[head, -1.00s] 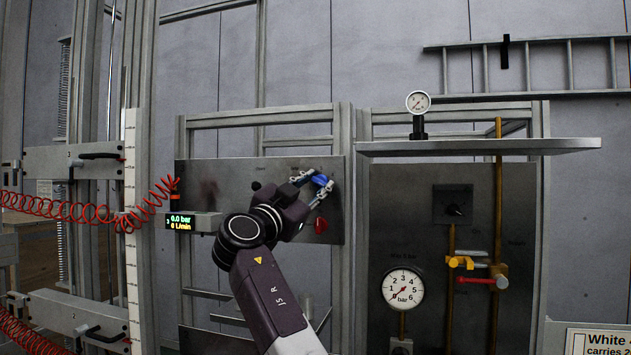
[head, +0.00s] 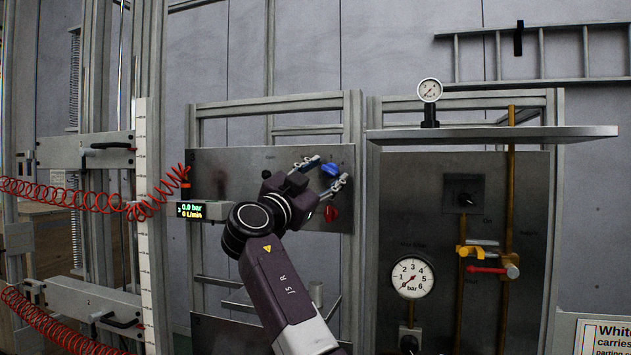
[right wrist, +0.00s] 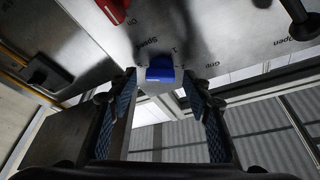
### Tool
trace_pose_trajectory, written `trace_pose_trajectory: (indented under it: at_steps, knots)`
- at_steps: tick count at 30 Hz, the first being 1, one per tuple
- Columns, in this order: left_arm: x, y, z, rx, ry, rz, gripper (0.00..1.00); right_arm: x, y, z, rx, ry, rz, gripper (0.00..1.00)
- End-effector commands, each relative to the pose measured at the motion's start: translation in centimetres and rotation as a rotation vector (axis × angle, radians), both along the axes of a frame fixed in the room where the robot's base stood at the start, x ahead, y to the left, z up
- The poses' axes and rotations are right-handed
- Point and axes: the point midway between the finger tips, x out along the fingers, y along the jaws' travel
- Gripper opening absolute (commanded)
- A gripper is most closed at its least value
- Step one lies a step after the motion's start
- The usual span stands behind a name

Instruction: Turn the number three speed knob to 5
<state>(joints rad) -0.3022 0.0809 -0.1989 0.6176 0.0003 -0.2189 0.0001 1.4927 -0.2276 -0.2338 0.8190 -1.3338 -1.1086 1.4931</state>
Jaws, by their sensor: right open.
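A blue knob (head: 330,169) sits on the grey metal panel (head: 228,165) in the head view. It also shows in the right wrist view (right wrist: 160,73), near the printed words "Speed" and "Grip". My right gripper (head: 325,173) is open in front of the panel, its fingertips on either side of the blue knob. In the right wrist view the knob shows between and just beyond the open fingers (right wrist: 160,88), with visible gaps. I cannot read a knob number or its setting. My left gripper is not in view.
A red knob (head: 330,213) is just below the blue one. A small display (head: 191,211) with a red coiled hose stands left of my arm. To the right are a shelf (head: 490,134), a pressure gauge (head: 411,279) and a black knob (head: 464,199).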

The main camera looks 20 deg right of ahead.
Motion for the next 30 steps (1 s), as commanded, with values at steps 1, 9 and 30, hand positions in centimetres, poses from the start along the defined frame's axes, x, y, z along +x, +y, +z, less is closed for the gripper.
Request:
trace_pose_trajectory:
  at_steps: [1, 9, 30]
  knots:
    - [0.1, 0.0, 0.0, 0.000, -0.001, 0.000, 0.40, -0.2, 0.4, -0.2, 0.000, 0.000, 0.002, 0.45]
    - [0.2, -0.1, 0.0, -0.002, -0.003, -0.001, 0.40, -3.1, 3.4, -1.7, 0.002, -0.002, 0.005, 0.45]
    - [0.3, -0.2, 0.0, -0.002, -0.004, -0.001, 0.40, -7.7, 8.0, -3.8, 0.000, -0.001, 0.001, 0.45]
